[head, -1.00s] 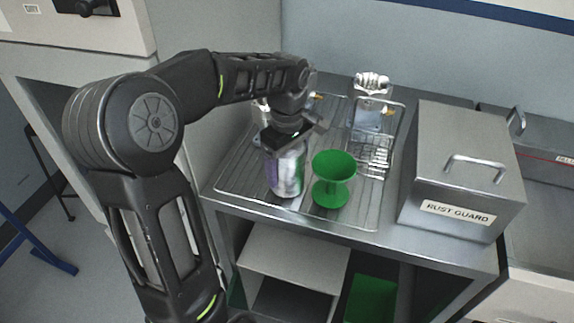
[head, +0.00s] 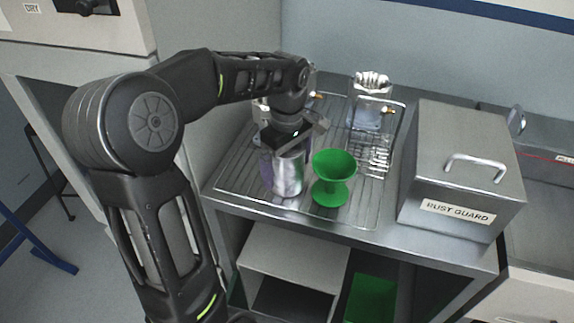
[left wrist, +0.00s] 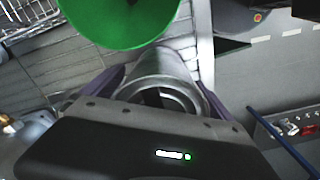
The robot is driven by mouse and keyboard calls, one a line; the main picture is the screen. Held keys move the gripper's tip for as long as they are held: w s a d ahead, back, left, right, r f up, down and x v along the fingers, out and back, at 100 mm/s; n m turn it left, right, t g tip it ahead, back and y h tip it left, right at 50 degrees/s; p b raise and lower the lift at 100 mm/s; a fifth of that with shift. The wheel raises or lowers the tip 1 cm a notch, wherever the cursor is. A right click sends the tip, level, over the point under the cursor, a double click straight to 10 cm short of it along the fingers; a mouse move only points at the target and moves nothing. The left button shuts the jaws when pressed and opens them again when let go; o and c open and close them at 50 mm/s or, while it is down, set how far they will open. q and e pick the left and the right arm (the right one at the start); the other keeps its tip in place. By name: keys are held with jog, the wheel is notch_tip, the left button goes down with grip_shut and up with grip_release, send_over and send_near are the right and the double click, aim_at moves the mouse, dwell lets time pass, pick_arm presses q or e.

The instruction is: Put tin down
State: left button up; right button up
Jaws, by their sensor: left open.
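The tin (head: 289,174) is a silver cylinder standing upright on the wire rack (head: 236,178), near its front edge. My left gripper (head: 283,168) is above it and pointing down, with purple fingers on either side of the tin. The jaws are open. In the left wrist view the tin (left wrist: 166,68) lies between the two spread fingers (left wrist: 160,88), its round end facing the camera. Part of the tin is hidden by the gripper. My right gripper is not in view.
A green funnel-shaped cup (head: 333,178) stands close to the right of the tin. A metal box marked RUST GUARD (head: 460,170) is further right. Metal fittings (head: 371,100) and a wire basket (head: 374,155) are behind. Free rack lies left of the tin.

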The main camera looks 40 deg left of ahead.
pick_arm(q)
jog(key=shift+r, duration=0.4)
notch_tip(320, 180, up, 8)
jog(key=shift+r, duration=0.2)
jog(key=shift+r+p, duration=1.5)
jog(key=shift+p, duration=0.05)
jog(key=shift+f, duration=0.1)
